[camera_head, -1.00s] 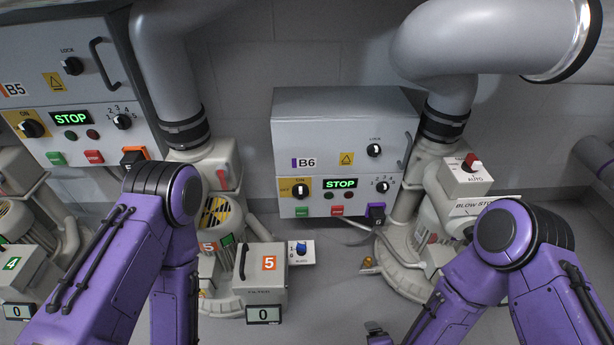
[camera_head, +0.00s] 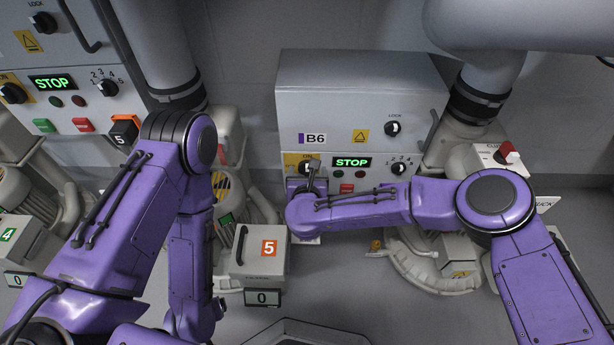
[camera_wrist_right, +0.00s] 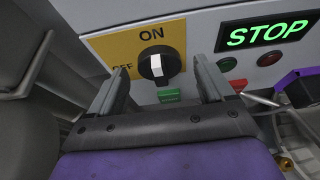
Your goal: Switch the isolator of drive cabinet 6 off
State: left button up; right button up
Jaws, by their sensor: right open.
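Drive cabinet B6 (camera_head: 350,100) stands against the back wall, with a lit green STOP display (camera_head: 352,162). Its isolator is a black rotary knob on a yellow plate, left of the display; my right gripper (camera_head: 312,180) partly covers it. In the right wrist view the isolator knob (camera_wrist_right: 159,64) has its white mark upright, toward ON; OFF is at its left. My right gripper (camera_wrist_right: 162,82) is open, its fingers on either side of the knob's lower part in the picture. I cannot tell whether they touch it. My left gripper is out of view.
Cabinet B5 (camera_head: 50,60) with its own knobs is at the left. A grey box marked 5 (camera_head: 252,268) stands below, near my left arm. A green button (camera_wrist_right: 169,95) lies just below the isolator. A thick pipe (camera_head: 485,85) runs right of B6.

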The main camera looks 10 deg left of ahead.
jog(key=shift+w+a+f, duration=0.1)
jog(key=shift+w, duration=0.2)
jog(key=c, duration=1)
jog(key=shift+s+a+n+h+p, duration=0.1)
jog(key=shift+a+n+h+p, duration=0.1)
jog(key=shift+n+h, duration=0.25)
jog(key=shift+s+a+n+h+p, duration=0.1)
jog(key=shift+n+h+p, duration=0.15)
jog(key=shift+n, duration=0.3)
jog(key=shift+a+f+n+t+h, duration=0.15)
jog(key=shift+n+t+h, duration=0.4)
jog(key=shift+n, duration=0.75)
jog(key=shift+h, duration=0.35)
jog(key=o, duration=1)
